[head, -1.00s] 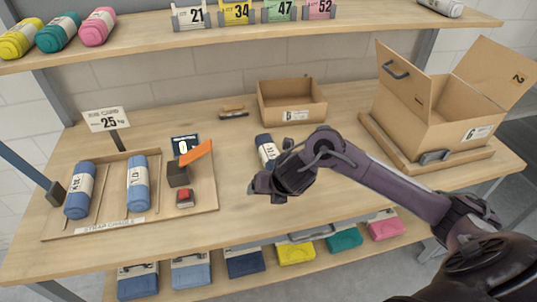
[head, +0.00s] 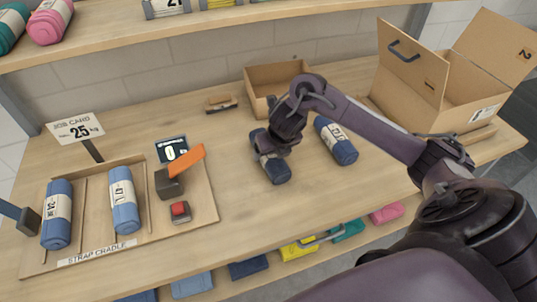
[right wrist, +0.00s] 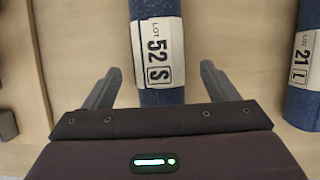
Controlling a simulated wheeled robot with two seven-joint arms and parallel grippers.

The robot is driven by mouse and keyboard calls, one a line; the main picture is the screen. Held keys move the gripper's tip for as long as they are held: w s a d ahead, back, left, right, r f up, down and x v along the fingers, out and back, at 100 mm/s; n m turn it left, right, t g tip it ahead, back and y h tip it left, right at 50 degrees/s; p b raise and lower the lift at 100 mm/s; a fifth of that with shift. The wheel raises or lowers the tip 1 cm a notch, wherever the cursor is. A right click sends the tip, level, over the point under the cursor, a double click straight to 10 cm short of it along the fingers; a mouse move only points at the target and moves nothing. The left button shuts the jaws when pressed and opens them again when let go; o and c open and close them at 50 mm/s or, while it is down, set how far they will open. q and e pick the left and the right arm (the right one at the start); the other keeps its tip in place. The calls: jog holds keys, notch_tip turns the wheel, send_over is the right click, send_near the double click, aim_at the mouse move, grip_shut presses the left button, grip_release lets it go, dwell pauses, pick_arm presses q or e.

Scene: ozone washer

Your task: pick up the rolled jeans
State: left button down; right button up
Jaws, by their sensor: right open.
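A blue rolled pair of jeans (head: 277,172) lies on the bench under my right gripper (head: 268,148). In the right wrist view this roll (right wrist: 158,12) carries a "LOT 52 S" band and lies between the open fingers of my right gripper (right wrist: 161,68). Its near end is hidden by the gripper body. A second blue roll (head: 345,152) lies to the right; its "21 L" band shows in the right wrist view (right wrist: 303,75). Two more blue rolls, left (head: 57,228) and right (head: 124,192), lie in the strap cradle. My left gripper is not in view.
The strap cradle board (head: 205,205) holds a red button (head: 180,209) and an orange-topped block (head: 186,161). An open brown box (head: 270,78) stands behind my gripper; a larger open carton (head: 425,95) is at the right.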

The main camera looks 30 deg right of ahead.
jog(key=x, duration=0.3)
jog(key=shift+w+r, duration=0.1)
jog(key=shift+w, duration=0.05)
jog(key=shift+w+d+f, duration=0.1)
jog(key=shift+w+f, duration=0.25)
jog(key=shift+f, duration=0.25)
jog(key=c, duration=0.8)
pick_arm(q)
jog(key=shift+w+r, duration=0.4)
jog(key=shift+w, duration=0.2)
pick_arm(e)
jog(key=shift+r, duration=0.1)
jog(key=c, duration=0.5)
